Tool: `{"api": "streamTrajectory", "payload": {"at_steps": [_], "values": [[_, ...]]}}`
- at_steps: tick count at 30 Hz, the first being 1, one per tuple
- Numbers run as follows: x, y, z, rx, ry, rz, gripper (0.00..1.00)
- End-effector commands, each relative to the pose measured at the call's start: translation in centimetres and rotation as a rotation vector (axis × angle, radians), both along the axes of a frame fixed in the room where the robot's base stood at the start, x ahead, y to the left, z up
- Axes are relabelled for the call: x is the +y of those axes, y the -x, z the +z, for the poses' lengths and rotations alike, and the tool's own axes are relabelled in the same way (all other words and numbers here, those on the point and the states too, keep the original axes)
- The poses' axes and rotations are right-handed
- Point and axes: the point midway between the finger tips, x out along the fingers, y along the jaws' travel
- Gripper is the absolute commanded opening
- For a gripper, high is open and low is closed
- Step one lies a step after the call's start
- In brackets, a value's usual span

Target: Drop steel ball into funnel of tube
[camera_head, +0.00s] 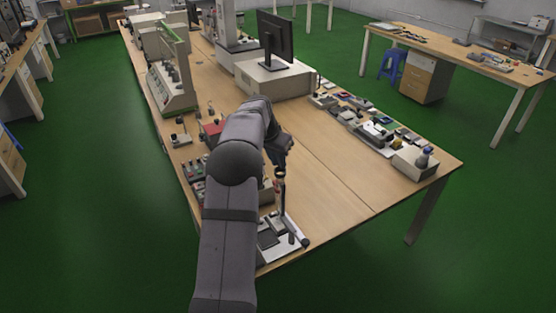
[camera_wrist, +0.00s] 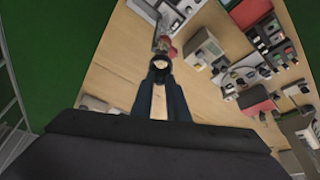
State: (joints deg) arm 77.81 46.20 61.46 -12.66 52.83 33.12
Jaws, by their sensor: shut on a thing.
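The upright tube (camera_head: 281,196) stands on a light base plate (camera_head: 268,249) near the table's front corner. The funnel (camera_head: 280,172) is at its top. My gripper (camera_head: 284,154) is just above the funnel in the head view. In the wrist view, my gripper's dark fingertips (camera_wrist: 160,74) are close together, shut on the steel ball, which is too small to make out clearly. A round pale rim (camera_wrist: 160,62), apparently the funnel, shows right at the fingertips. I cannot tell whether the ball is inside the rim or above it.
A monitor (camera_head: 275,36) stands on a beige case (camera_head: 272,79) at the back. Several small devices (camera_head: 365,122) line the table's right edge. Open wood (camera_head: 335,180) lies right of the tube. A red box (camera_head: 213,130) is left of my arm.

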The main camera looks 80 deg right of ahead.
Motion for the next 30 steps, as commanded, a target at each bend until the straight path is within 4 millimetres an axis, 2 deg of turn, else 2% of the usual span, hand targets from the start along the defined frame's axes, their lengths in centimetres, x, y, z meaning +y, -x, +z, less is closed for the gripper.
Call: {"api": "streamTrajectory", "payload": {"at_steps": [4,29,30], "values": [[-0.01,0.0,-0.57,0.0,0.0,0.0,0.0],[-0.02,-0.01,-0.56,0.0,0.0,0.0,0.0],[-0.02,-0.01,-0.56,0.0,0.0,0.0,0.21]]}}
